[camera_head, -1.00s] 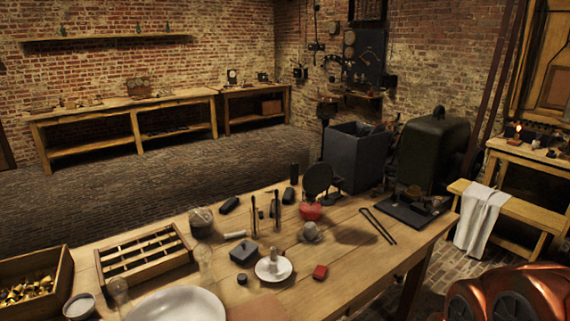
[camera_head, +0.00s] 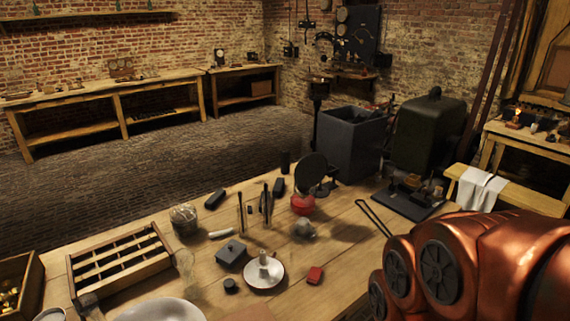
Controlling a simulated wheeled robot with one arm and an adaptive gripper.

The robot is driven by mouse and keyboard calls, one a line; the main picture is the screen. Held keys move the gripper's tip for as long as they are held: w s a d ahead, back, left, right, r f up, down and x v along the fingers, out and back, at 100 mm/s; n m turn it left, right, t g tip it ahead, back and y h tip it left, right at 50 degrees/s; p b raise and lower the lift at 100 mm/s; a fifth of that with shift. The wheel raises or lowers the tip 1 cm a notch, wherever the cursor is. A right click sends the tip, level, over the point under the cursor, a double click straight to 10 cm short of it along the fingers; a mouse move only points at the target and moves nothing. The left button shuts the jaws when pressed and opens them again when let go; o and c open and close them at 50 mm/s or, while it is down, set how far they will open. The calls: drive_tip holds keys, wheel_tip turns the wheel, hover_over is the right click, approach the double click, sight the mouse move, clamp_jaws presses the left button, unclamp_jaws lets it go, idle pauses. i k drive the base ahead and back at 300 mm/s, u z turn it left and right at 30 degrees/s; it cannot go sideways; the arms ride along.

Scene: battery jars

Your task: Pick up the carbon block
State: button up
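Several dark pieces lie on the wooden table (camera_head: 340,262), and I cannot tell for sure which is the carbon block. A dark grey squarish block (camera_head: 231,255) with a small bump on top sits near the middle, left of a white dish. Two black oblong pieces lie farther back, one at the left (camera_head: 215,199) and one (camera_head: 279,187) beside upright rods. A short black round piece (camera_head: 230,286) lies in front of the grey block. My copper-coloured arm fills the lower right; its gripper is not in view.
A slotted wooden tray (camera_head: 118,259) is at the left. Long tongs (camera_head: 374,218) lie at the right. Bare wood shows right of the red block.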

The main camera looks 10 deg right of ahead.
sight(285, 154)
drive_tip(key=z, duration=1.8)
drive_tip(key=i, duration=4.7)
drive_tip(key=u, duration=2.8)
drive_tip(key=i, duration=0.65)
drive_tip(key=z, duration=0.05)
